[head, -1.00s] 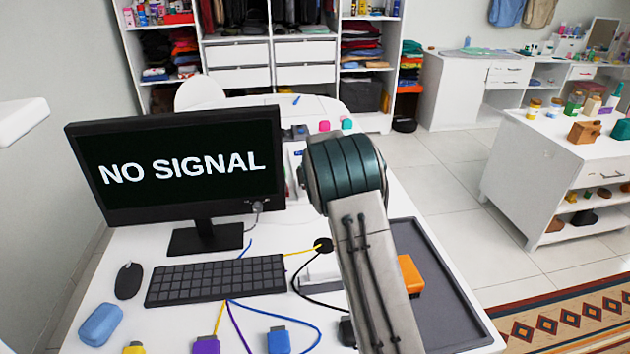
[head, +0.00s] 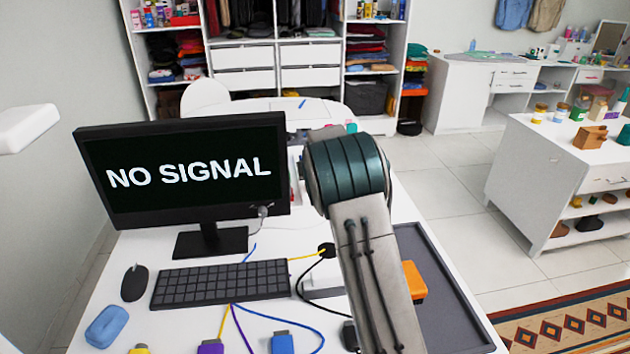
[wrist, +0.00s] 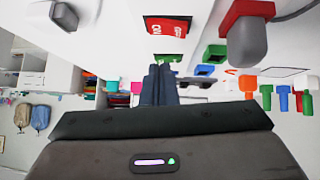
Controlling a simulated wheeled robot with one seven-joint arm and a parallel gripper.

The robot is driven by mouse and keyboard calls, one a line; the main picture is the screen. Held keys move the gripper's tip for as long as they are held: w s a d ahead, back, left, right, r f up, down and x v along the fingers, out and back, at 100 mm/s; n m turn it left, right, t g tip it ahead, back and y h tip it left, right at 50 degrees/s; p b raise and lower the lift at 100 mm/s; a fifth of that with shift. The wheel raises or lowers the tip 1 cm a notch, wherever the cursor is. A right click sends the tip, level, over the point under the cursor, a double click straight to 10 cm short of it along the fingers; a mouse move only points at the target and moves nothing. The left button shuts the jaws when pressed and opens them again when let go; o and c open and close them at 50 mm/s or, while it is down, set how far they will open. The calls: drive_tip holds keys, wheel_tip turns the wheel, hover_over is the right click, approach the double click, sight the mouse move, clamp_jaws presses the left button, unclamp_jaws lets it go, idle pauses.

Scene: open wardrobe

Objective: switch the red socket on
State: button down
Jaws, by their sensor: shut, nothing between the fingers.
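In the wrist view a red block (wrist: 252,9) with a rounded grey piece (wrist: 247,42) against it is at the top right. I cannot tell for sure whether it is the red socket, and no switch on it is clear. A red label with white letters (wrist: 167,27) is at the top middle, just beyond my gripper (wrist: 160,68). My gripper is shut and empty, with its fingers together and pointing toward that label, apart from the red block. In the head view my arm hides the gripper.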

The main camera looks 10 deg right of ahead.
drive_tip(key=b+v, duration=0.2)
drive_tip(key=v, duration=0.8)
drive_tip(key=shift+d+r+b, duration=0.25)
drive_tip(key=shift+d+b, duration=0.15)
drive_tip(key=shift+d, duration=0.45)
drive_tip(key=shift+s, duration=0.1)
drive_tip(key=s+f+g+y, duration=0.1)
drive_tip(key=s+g, duration=0.5)
drive_tip(key=s, duration=3.6)
drive_tip(key=shift+s+f+m, duration=0.3)
drive_tip(key=shift+s+f, duration=0.1)
drive_tip(key=shift+f, duration=0.25)
drive_tip(key=shift+a, duration=0.1)
